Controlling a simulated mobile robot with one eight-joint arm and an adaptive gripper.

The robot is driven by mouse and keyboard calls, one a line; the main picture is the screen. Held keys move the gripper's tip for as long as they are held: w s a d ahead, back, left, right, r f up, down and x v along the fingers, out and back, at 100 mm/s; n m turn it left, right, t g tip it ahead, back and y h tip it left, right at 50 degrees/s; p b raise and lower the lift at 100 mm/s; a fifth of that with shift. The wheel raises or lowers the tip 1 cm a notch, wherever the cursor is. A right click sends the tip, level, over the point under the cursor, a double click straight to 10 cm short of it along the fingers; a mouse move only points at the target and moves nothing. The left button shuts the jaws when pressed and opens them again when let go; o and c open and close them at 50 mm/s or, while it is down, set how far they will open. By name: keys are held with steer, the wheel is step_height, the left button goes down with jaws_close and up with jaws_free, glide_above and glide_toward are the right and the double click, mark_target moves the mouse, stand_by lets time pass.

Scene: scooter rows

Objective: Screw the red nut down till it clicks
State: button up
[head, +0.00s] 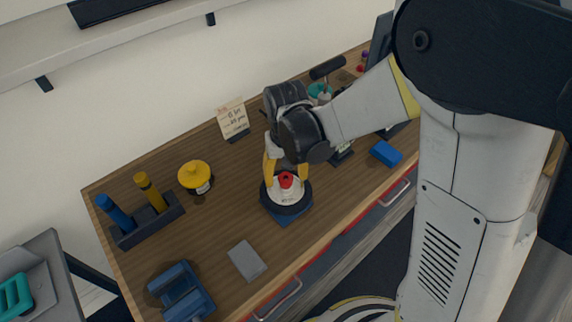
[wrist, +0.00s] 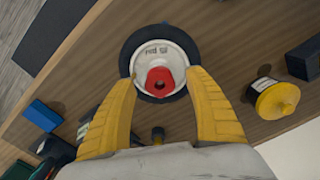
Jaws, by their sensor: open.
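The red nut (head: 286,180) sits in the middle of a white round hub with a dark wheel (head: 287,208) around it, on a blue base on the wooden bench. In the wrist view the red nut (wrist: 160,82) shows its hole, and the white hub (wrist: 150,62) carries lettering that begins "red". My gripper (head: 285,174) has its yellow fingers apart on both sides of the nut in the head view. In the wrist view my gripper (wrist: 162,80) is open, with clear gaps between the fingers and the nut. The thread under the nut is hidden.
A yellow-lidded jar (head: 195,177) stands left of the wheel. A rack with blue and yellow handles (head: 148,218) is further left. A grey block (head: 247,261) lies in front, a blue block (head: 385,153) to the right, and a note card (head: 233,118) stands behind.

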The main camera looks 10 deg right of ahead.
steer(key=shift+f, duration=0.8)
steer(key=c, duration=1.3)
steer(key=m+b, duration=0.1)
steer(key=m, duration=0.4)
steer(key=shift+m+b, duration=0.3)
steer(key=m+b, duration=0.1)
steer(key=m, duration=0.4)
steer(key=shift+m, duration=0.3)
steer(key=m, duration=0.5)
steer(key=shift+m+b, duration=0.3)
steer(key=shift+b, duration=0.1)
steer(key=m, duration=0.5)
steer(key=o, duration=1.2)
steer(key=shift+c, duration=0.2)
